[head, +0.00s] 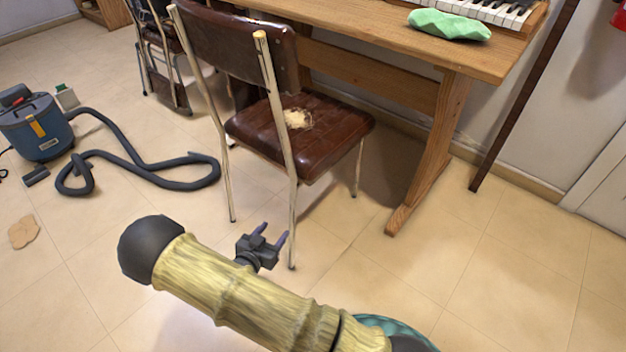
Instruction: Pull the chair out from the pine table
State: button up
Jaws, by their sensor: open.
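The chair (338,136) has a brown padded seat with a torn patch of stuffing, a brown backrest (235,45) and pale metal legs. It stands upright at the pine table (450,62), its seat partly at the table's edge and its back toward me. My gripper (269,233) is low in front of the chair, its two purple fingers apart and empty. It shows close beside the chair's near leg in the picture; I cannot tell the distance in depth. My arm crosses the foreground below it.
A blue vacuum cleaner (36,126) with a dark hose (125,163) lies on the floor at left. Another chair (160,45) stands behind. A green object (449,26) and a keyboard (490,10) are on the table. The tiled floor at lower right is clear.

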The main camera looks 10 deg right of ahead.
jog(key=f+p+v, duration=0.1)
jog(key=v, duration=0.6)
jog(key=shift+s+a+f+p, duration=0.25)
jog(key=shift+s+f+p, duration=0.05)
jog(key=shift+f, duration=0.05)
dwell(0.4)
jog(key=w+d+r+n+g+y+p, duration=0.1)
jog(key=w+d+r+g+y+p, duration=0.2)
jog(key=r, duration=0.6)
jog(key=w+d+r+n+g+y+p, duration=0.15)
jog(key=r+y+p, duration=0.3)
jog(key=r, duration=0.45)
jog(key=s+d+r+n+g+y+p, duration=0.2)
jog(key=s+d+r+n+g+p, duration=0.3)
jog(key=s+d+r, duration=1)
jog(key=w+p+v, duration=0.2)
jog(key=p+v, duration=1)
jog(key=v, duration=0.1)
jog(key=w+a+r+p+v, duration=0.1)
jog(key=w+p+v, duration=0.2)
jog(key=p+v, duration=1)
jog(key=w+a+r+p+v, duration=0.1)
jog(key=w+p+v, duration=0.2)
jog(key=p+v, duration=0.9)
jog(key=shift+a+r, duration=0.2)
jog(key=shift+r, duration=0.25)
